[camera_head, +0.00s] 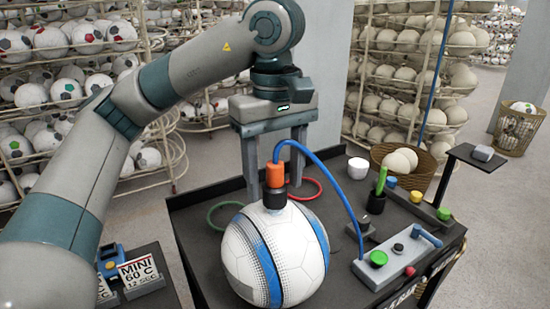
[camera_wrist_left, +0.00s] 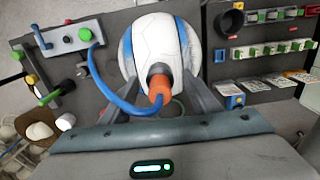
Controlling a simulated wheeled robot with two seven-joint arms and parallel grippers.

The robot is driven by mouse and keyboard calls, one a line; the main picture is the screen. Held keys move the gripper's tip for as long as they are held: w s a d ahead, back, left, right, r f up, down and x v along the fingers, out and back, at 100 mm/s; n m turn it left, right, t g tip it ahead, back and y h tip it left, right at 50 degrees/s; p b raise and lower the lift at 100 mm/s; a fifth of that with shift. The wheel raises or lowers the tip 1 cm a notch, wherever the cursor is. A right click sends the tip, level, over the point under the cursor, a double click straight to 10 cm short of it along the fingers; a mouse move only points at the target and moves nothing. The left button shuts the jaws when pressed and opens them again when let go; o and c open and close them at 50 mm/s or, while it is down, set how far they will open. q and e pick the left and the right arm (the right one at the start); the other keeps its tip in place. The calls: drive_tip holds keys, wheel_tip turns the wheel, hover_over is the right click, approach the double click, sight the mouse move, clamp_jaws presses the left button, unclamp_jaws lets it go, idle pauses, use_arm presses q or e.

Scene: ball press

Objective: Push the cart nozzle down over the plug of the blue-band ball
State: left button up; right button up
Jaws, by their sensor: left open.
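The blue-band ball (camera_head: 275,255) is white with blue bands and sits on the dark cart top. The cart nozzle (camera_head: 275,176) is orange with a black lower part and stands upright at the top of the ball, its blue hose (camera_head: 335,185) arching to the right. It also shows in the left wrist view (camera_wrist_left: 160,92). The plug is hidden, and I cannot tell how far down the nozzle sits. My left gripper (camera_head: 275,190) is open, pointing down, with one finger on each side of the nozzle. My right gripper is not in view.
A grey control block (camera_head: 396,258) with a green button, a blue handle and several knobs lie on the cart's right side. Red (camera_head: 305,188) and green (camera_head: 222,215) rings lie behind the ball. A sign (camera_head: 140,270) stands at left. Ball racks fill the background.

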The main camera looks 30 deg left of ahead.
use_arm(q)
drive_tip(key=shift+r, duration=0.1)
wheel_tip(320, 180, up, 17)
idle(0.9)
drive_tip(key=shift+r, duration=0.1)
drive_tip(key=shift+s, duration=0.1)
idle(0.9)
